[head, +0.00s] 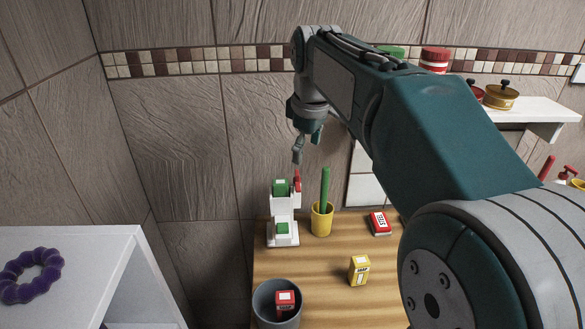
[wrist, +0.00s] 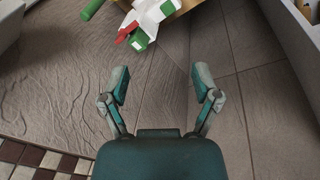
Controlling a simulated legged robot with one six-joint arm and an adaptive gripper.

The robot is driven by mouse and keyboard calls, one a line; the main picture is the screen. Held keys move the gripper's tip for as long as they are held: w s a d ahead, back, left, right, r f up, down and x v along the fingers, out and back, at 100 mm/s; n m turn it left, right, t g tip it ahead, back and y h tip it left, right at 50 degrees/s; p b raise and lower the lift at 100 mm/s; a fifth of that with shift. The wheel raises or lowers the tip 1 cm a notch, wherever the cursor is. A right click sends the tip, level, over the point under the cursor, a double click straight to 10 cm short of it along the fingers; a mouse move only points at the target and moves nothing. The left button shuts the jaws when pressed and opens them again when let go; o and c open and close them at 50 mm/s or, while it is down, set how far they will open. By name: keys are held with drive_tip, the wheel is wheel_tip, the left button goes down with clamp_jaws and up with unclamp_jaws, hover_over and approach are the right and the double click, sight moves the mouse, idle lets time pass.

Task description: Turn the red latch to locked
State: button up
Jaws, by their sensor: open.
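The red latch (head: 297,181) is a small upright piece on the right side of a white stand (head: 283,211) with green blocks on it. It also shows in the wrist view (wrist: 127,31), at the top beside a green block (wrist: 139,40). My gripper (head: 300,150) hangs above the latch in the head view, apart from it. In the wrist view my gripper (wrist: 161,75) is open, with nothing between its fingers. The latch lies beyond the fingertips there. My arm covers much of the right side of the head view.
A yellow cup (head: 321,221) with a green stick (head: 325,187) stands right of the stand. A red box (head: 380,222), a yellow box (head: 359,270) and a grey bin (head: 263,305) share the wooden table (head: 320,293). A tiled wall stands behind. A white shelf is at left.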

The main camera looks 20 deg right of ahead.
drive_tip(key=w+d+f+n+g, duration=0.1)
drive_tip(key=w+n, duration=0.2)
drive_tip(key=w, duration=0.5)
drive_tip(key=n+g, duration=0.2)
drive_tip(key=n, duration=0.2)
approach(297, 172)
wheel_tip(297, 172, down, 10)
drive_tip(key=shift+s+r, duration=0.1)
drive_tip(key=shift+s, duration=0.05)
clamp_jaws()
